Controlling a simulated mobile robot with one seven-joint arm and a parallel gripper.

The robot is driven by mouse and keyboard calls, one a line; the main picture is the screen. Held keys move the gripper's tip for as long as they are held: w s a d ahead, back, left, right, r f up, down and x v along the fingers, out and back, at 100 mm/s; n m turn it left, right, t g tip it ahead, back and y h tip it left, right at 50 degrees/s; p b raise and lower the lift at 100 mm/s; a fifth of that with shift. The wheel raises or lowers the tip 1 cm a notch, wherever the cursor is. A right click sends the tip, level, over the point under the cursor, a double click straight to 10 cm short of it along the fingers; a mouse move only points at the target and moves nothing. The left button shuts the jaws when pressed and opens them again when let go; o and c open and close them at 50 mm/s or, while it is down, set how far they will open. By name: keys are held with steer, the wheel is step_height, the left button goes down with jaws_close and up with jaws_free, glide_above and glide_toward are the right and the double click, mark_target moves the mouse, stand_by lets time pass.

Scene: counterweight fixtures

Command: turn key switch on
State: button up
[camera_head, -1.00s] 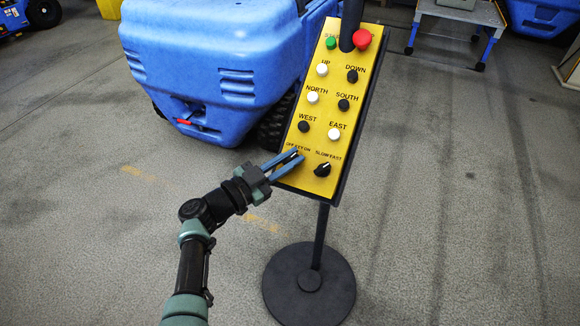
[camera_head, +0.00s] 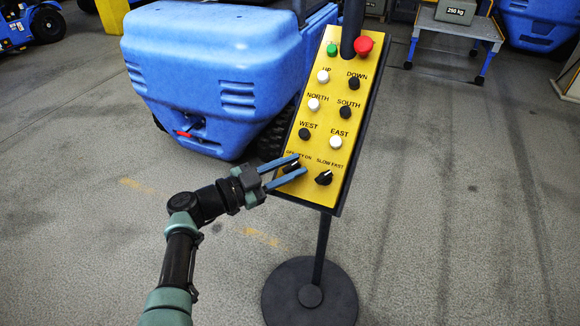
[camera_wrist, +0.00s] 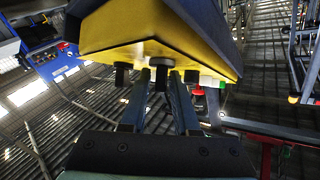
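The key switch (camera_head: 291,167) is a small black knob at the lower left of the yellow control panel (camera_head: 321,127), under an "OFF KEY ON" label partly covered by my finger. My gripper (camera_head: 302,164) reaches it from the left, with its two blue fingers apart, one on each side of the knob. In the wrist view my gripper (camera_wrist: 160,88) shows its fingers spread, with a dark knob (camera_wrist: 160,68) in line with the gap between them. I cannot tell whether either finger touches it. The knob's exact angle is partly hidden.
The black SLOW/FAST knob (camera_head: 323,178) is close to the right of my fingertips. Above are several push buttons and a red mushroom button (camera_head: 364,45). The panel stands on a round black base (camera_head: 310,293). A blue vehicle (camera_head: 220,80) is behind.

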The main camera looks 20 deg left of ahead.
steer(key=shift+o, duration=0.8)
steer(key=v, duration=1.3)
steer(key=shift+r, duration=0.1)
